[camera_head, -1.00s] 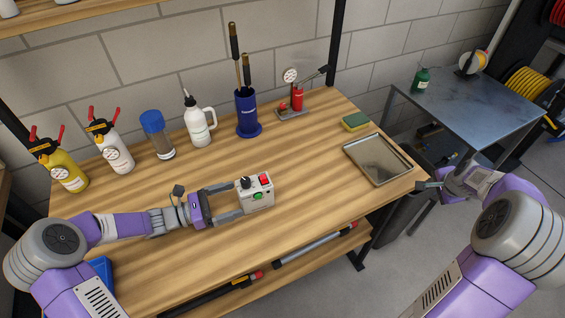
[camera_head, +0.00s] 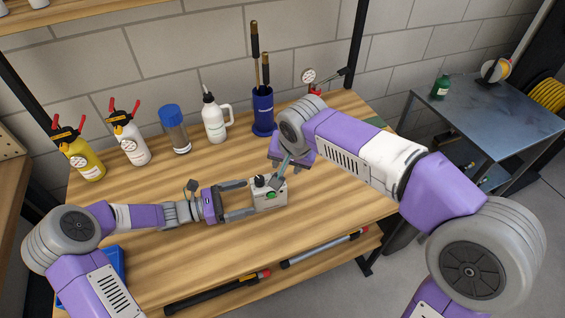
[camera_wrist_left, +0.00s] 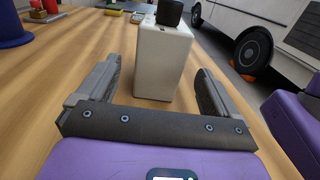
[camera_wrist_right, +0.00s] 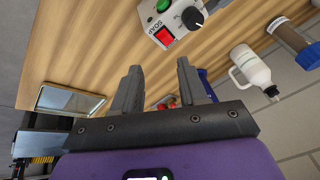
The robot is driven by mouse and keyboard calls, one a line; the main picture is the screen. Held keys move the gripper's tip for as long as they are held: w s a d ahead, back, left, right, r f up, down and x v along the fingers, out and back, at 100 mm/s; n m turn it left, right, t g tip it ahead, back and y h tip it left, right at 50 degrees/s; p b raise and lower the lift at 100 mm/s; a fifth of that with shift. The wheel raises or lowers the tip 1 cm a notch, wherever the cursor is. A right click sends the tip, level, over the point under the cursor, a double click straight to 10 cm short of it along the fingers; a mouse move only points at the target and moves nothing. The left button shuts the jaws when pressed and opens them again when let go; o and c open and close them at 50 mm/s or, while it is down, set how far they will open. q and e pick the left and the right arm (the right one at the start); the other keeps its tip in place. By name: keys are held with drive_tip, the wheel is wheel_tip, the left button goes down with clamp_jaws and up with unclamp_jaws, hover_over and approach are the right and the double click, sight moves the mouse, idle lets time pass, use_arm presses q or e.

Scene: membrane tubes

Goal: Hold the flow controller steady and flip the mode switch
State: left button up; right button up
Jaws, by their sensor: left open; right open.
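The flow controller (camera_head: 267,203) is a small off-white box on the wooden bench. It has a black knob (camera_wrist_right: 192,18), a green button (camera_wrist_right: 163,5) and a red rocker switch (camera_wrist_right: 165,37) with lettering beside it in the right wrist view. Which control is the mode switch I cannot tell. My left gripper (camera_wrist_left: 160,75) is open, its fingers on either side of the box's near end, with gaps showing. My right gripper (camera_wrist_right: 159,68) is open and empty, above the box's right part. In the head view its fingers hide the red switch.
Along the back of the bench stand a yellow bottle (camera_head: 82,158), a white bottle (camera_head: 131,146), a blue-capped jar (camera_head: 174,132), a white jug (camera_head: 215,123) and a blue tool holder (camera_head: 263,112). A metal tray (camera_wrist_right: 68,100) lies on the right.

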sight(267, 191)
use_arm(q)
drive_tip(key=shift+w+d, duration=0.1)
drive_tip(key=shift+d, duration=0.2)
drive_tip(key=x, duration=0.7)
use_arm(e)
drive_tip(key=shift+s+a+r, duration=0.25)
drive_tip(key=shift+s+a, duration=0.1)
drive_tip(key=shift+a, duration=0.2)
